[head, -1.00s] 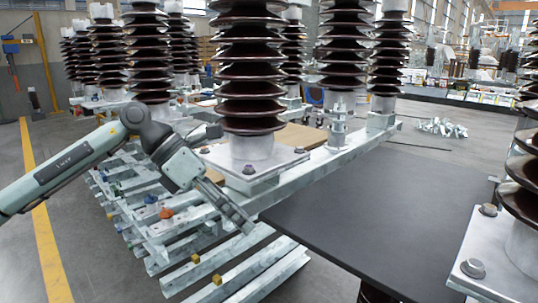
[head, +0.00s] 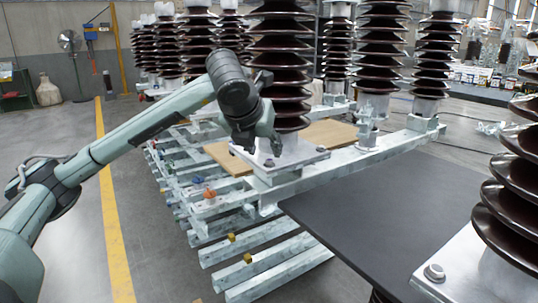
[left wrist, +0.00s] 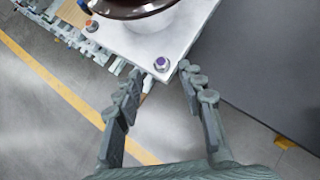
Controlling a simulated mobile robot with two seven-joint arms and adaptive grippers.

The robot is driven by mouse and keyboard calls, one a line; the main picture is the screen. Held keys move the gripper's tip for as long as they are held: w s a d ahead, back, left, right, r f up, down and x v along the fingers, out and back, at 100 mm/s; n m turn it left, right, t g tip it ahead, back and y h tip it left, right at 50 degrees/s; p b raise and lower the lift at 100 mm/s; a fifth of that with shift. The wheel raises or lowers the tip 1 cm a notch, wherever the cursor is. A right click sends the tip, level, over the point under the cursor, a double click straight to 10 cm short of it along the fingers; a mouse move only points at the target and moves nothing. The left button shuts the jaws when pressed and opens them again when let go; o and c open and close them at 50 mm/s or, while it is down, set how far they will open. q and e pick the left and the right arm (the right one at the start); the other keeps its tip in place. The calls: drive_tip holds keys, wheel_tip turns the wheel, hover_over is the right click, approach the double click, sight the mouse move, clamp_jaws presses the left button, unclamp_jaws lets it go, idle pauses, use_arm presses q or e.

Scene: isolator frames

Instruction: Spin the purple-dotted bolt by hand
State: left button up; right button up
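The purple-dotted bolt (left wrist: 161,63) sits at the near corner of a pale metal base plate (left wrist: 140,42) under a dark insulator. In the left wrist view it lies just beyond and between my two fingertips. My left gripper (left wrist: 160,75) is open and empty, with one finger on each side of the plate corner; I cannot tell whether either touches it. In the head view my left gripper (head: 258,147) points down over the plate's near corner, close to a bolt (head: 269,162) whose dot colour is too small to see. My right gripper is not in view.
A second bolt with an orange dot (left wrist: 91,25) sits on the same plate. The ribbed insulator (head: 281,70) rises right behind the gripper. A black tabletop (head: 400,220) spreads to the right. Galvanised beams (head: 265,262) lie low in front. Open floor is at left.

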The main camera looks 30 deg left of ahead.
sight(269, 159)
use_arm(q)
drive_tip(key=shift+x, duration=2.4)
drive_tip(key=shift+c, duration=0.3)
clamp_jaws()
